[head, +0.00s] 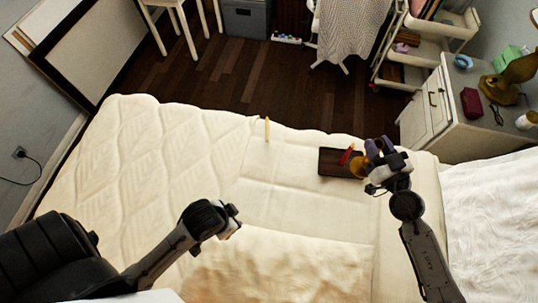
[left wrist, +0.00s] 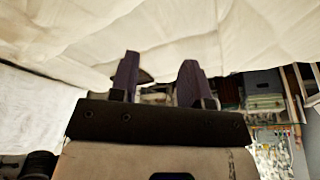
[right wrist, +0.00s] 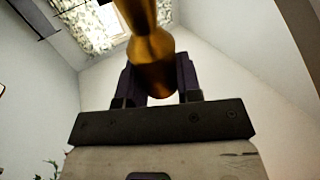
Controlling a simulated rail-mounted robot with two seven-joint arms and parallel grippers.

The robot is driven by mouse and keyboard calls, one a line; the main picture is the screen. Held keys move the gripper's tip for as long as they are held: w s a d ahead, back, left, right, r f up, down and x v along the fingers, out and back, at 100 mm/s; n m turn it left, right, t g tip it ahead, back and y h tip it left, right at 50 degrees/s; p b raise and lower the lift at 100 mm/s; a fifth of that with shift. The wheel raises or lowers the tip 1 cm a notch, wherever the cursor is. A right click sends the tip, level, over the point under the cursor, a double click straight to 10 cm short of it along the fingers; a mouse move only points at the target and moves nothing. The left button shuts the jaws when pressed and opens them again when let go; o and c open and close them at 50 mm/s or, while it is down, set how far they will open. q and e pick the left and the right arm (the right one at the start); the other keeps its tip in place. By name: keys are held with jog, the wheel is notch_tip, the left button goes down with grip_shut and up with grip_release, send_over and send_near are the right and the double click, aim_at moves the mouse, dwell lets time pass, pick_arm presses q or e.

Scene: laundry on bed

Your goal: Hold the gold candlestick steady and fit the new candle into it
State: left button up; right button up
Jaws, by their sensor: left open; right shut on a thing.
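The gold candlestick (head: 358,167) is at the right side of the bed, by the dark tray (head: 326,170). My right gripper (head: 372,160) is shut on it, and in the right wrist view the candlestick (right wrist: 151,60) stands out between the fingers. A red candle-like stick (head: 346,155) shows over the tray, left of the candlestick; I cannot tell whether they touch. A thin cream candle (head: 267,128) is at the bed's far edge. I cannot tell which is the new candle. My left gripper (head: 234,218) is open and empty over the bed, also in the left wrist view (left wrist: 160,75).
The cream quilted bed (head: 140,170) is mostly clear between my arms and the far edge.

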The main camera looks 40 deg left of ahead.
pick_arm(q)
jog(key=shift+o, duration=0.5)
jog(key=shift+s+a+r, duration=0.2)
jog(key=shift+s+r, duration=0.05)
jog(key=shift+s, duration=0.2)
jog(key=shift+s+a+r, duration=0.2)
jog(key=shift+s, duration=0.2)
